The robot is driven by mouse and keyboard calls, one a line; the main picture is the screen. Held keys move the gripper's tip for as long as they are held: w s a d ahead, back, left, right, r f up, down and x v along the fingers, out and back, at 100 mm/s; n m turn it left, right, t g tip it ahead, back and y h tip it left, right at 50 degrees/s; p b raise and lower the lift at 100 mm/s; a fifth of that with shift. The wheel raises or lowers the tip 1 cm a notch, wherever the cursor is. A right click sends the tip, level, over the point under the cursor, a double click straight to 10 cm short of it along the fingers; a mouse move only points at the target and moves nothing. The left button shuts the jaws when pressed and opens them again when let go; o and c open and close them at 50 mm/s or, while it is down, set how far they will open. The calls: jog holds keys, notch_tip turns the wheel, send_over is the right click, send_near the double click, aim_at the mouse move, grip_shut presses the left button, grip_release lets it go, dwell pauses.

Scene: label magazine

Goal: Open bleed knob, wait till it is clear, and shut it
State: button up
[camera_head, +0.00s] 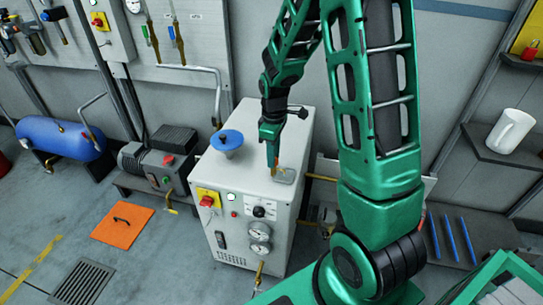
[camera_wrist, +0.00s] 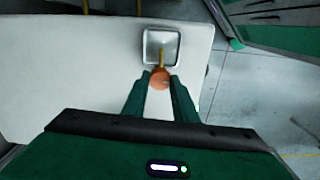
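The orange-red round knob (camera_wrist: 160,79) sits on a brass stem above a square metal recess (camera_wrist: 161,45) in the pale cabinet top, in the wrist view. I take it to be the bleed knob. My gripper (camera_wrist: 160,77) has one green finger on each side of the knob, and both fingertips appear to touch it. In the head view my gripper (camera_head: 274,163) points down at the cabinet top, just above the recess (camera_head: 284,175). The knob is mostly hidden by the fingers there. No fluid shows.
The pale cabinet (camera_head: 263,246) has gauges and a red switch (camera_head: 207,201) on its front. A blue funnel-like cap (camera_head: 228,140) stands left of my gripper. A black-tipped fitting (camera_head: 301,112) is behind it. A blue tank (camera_head: 60,137) and a motor (camera_head: 155,160) are further left.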

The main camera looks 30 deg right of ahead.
jog(key=shift+m, duration=2.6)
jog(key=shift+w, duration=0.1)
jog(key=o, duration=1.1)
jog(key=shift+c, duration=0.2)
jog(key=shift+r, duration=0.1)
notch_tip(320, 180, up, 11)
jog(key=shift+f, duration=0.2)
